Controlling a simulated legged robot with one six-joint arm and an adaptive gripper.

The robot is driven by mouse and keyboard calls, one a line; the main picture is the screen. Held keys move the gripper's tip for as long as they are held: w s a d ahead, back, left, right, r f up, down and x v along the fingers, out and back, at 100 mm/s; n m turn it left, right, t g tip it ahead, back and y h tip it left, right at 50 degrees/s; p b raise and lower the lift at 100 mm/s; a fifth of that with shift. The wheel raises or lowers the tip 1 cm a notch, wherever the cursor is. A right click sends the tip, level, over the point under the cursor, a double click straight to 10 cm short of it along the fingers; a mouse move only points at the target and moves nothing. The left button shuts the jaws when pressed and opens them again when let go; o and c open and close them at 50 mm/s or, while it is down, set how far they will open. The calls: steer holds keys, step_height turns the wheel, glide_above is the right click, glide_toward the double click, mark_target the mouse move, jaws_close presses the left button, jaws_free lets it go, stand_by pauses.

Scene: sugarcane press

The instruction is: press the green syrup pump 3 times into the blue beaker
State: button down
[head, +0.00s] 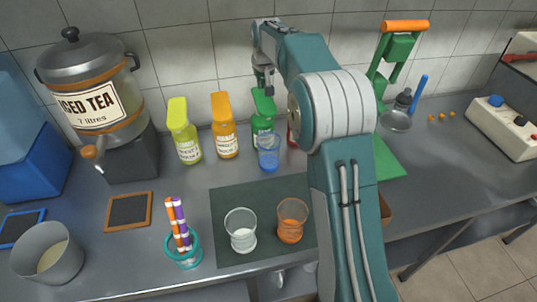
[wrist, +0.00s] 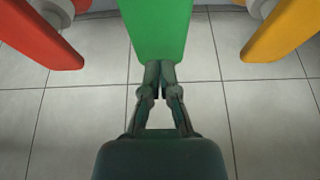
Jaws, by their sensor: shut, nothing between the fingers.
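The green syrup pump (head: 264,118) stands at the back of the counter, between the orange pump and a mostly hidden red one. My gripper (head: 265,80) is above its green head in the head view. In the wrist view the green pump head (wrist: 158,25) fills the top middle, and my shut, empty gripper (wrist: 160,68) has its fingertips at the head's edge. I cannot tell whether they touch it. The blue beaker (head: 268,152) stands upright just in front of the green pump. My arm hides part of the counter to the right.
A yellow pump bottle (head: 183,130) and an orange one (head: 224,125) stand left of the green pump. In the wrist view a red pump head (wrist: 38,35) is at left. Two glasses (head: 241,230) stand on the dark mat (head: 228,200). An iced tea dispenser (head: 92,90) is at far left.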

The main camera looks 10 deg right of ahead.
mark_target(262, 96)
steer(key=shift+f, duration=0.15)
steer(key=shift+f, duration=2.45)
steer(key=shift+r, duration=2.6)
steer(key=shift+f, duration=2.6)
steer(key=shift+r, duration=0.1)
steer(key=shift+r, duration=2.5)
steer(key=shift+f, duration=0.1)
